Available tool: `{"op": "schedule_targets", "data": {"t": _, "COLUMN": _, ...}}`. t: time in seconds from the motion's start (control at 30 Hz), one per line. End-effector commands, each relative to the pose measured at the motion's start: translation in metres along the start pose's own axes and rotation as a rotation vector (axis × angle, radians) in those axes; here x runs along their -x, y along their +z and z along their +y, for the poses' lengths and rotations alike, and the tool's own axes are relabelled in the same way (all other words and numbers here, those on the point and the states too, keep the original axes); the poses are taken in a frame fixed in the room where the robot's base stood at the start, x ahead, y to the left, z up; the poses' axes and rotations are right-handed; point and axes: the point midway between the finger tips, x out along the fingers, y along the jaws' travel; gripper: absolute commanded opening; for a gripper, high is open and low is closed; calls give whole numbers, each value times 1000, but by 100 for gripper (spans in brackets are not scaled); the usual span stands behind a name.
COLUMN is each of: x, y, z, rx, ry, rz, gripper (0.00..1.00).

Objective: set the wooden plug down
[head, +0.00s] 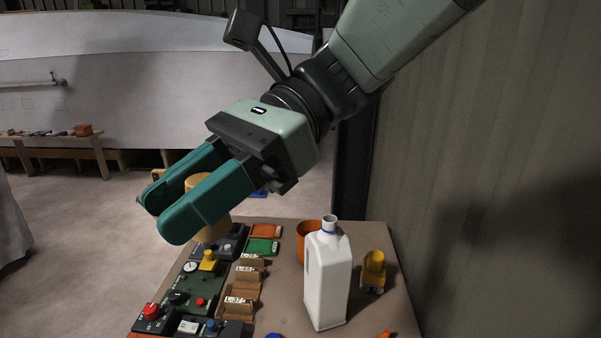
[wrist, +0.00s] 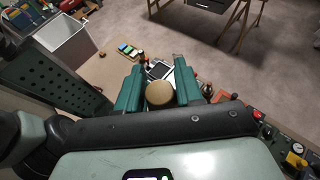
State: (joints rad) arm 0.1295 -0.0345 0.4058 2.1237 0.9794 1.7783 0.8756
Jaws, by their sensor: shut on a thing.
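The wooden plug (head: 213,229) is a tan, round piece that stands between the two teal fingers of my gripper (head: 166,205) in the head view. Its upper end shows above the fingers and its lower end below them. In the wrist view the plug's round top (wrist: 160,94) sits between the fingers, and my gripper (wrist: 158,88) is shut on it. The plug is over the far left part of the bench (head: 388,300). I cannot tell whether its lower end touches anything.
A dark control panel (head: 178,283) with buttons and a gauge lies along the bench's left side. Labelled wooden holders (head: 243,284), orange and green trays (head: 263,246), a white bottle (head: 327,283), an orange pot (head: 304,240) and a yellow toy-like item (head: 374,268) stand to its right.

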Motion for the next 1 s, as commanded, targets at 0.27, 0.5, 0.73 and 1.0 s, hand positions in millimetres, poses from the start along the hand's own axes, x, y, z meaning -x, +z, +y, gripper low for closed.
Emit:
{"op": "schedule_targets", "data": {"t": 0.27, "x": -30, "y": -71, "z": 1, "rx": -9, "ry": 2, "rz": -9, "gripper": 8}}
{"op": "schedule_targets", "data": {"t": 0.5, "x": -66, "y": -158, "z": 1, "rx": -9, "ry": 2, "rz": -11, "gripper": 7}}
{"op": "schedule_targets", "data": {"t": 0.73, "x": -99, "y": -236, "z": 2, "rx": -7, "ry": 1, "rz": -10, "gripper": 7}}
{"op": "schedule_targets", "data": {"t": 1.0, "x": -133, "y": -320, "z": 2, "rx": -5, "ry": -1, "rz": -5, "gripper": 7}}
